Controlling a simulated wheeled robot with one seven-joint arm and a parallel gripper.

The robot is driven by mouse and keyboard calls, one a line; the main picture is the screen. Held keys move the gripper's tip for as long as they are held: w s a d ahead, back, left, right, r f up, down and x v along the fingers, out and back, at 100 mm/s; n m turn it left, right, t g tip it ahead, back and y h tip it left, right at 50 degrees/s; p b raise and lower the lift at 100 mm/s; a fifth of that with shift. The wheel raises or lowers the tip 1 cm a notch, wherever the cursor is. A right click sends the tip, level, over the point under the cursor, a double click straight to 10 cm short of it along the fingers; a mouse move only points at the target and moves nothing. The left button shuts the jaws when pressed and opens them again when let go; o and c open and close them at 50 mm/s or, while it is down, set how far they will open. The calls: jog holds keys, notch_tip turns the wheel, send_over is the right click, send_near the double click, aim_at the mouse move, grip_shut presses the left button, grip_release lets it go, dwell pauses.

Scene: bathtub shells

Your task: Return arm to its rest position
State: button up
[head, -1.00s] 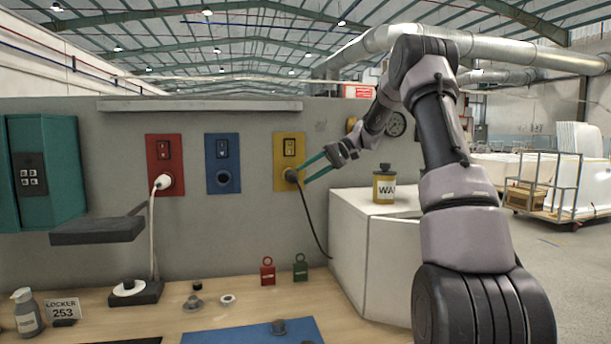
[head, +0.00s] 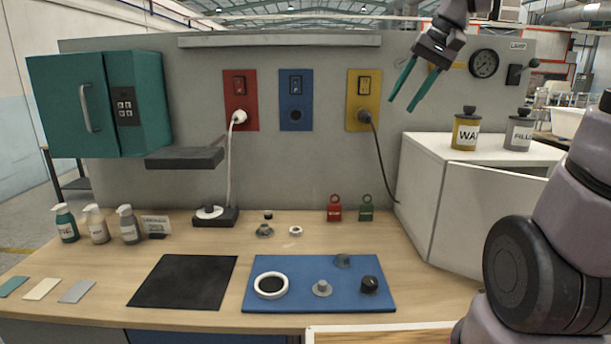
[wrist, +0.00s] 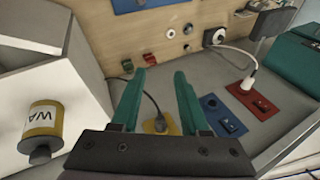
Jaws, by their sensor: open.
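My gripper (head: 414,84) has two green fingers and is open and empty. In the head view it is raised in front of the grey panel, just right of the yellow socket plate (head: 364,88), with its fingers pointing down and left. A black plug with a dark cable sits in the yellow plate, and the cable hangs down toward the white cabinet (head: 436,180). In the wrist view my gripper (wrist: 166,72) shows its fingers spread apart, with the yellow plate (wrist: 163,126) and the cable seen between them and nothing held.
The red plate (head: 240,112) holds a white plug; the blue plate (head: 296,115) has none. A yellow tin (head: 465,133) and a grey tin (head: 519,134) stand on the cabinet, whose door is partly open. A blue mat (head: 318,297) and a green locker (head: 75,105) are left.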

jog(key=s+d+f+m+t+h, duration=0.1)
jog(key=s+t, duration=0.1)
jog(key=s, duration=0.4)
jog(key=s+d+f+t+h, duration=0.1)
jog(key=s+d+t, duration=0.1)
jog(key=s, duration=0.5)
jog(key=shift+m+h, duration=0.3)
jog(key=shift+m, duration=0.1)
jog(key=shift+d, duration=0.1)
jog(key=shift+c, duration=0.3)
